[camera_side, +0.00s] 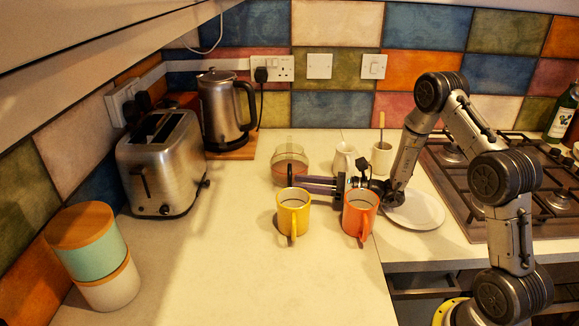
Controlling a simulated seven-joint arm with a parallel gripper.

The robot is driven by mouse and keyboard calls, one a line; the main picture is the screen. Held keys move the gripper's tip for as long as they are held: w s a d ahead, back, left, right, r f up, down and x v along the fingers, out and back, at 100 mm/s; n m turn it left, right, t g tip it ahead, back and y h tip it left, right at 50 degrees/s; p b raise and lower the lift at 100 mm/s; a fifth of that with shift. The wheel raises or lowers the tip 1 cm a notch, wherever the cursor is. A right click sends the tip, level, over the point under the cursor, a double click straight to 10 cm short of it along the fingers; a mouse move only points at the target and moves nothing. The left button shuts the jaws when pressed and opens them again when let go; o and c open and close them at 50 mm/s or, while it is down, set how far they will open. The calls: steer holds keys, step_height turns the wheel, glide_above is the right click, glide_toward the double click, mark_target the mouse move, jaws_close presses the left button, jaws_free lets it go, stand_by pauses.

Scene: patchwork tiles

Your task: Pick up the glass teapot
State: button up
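The glass teapot (290,153) stands on the pale worktop near the middle of the side view. It is clear, with a brownish tint low down. My gripper (302,183) reaches in level from the right, its purple fingers at the teapot's lower right side. The fingers overlap the teapot's edge in the picture. I cannot tell whether they touch it or whether they are closed on its handle, which is hidden or too small to make out.
A yellow mug (293,216) and an orange mug (358,216) stand in front of my gripper. A white jug (344,159) and a cream cup (381,158) are behind. A white plate (425,212) lies right. A kettle (220,110) and toaster (158,165) stand left. The front worktop is clear.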

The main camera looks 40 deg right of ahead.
mark_target(278, 178)
steer(key=shift+x, duration=3.55)
steer(key=shift+r, duration=0.1)
jaws_close()
steer(key=shift+r, duration=0.15)
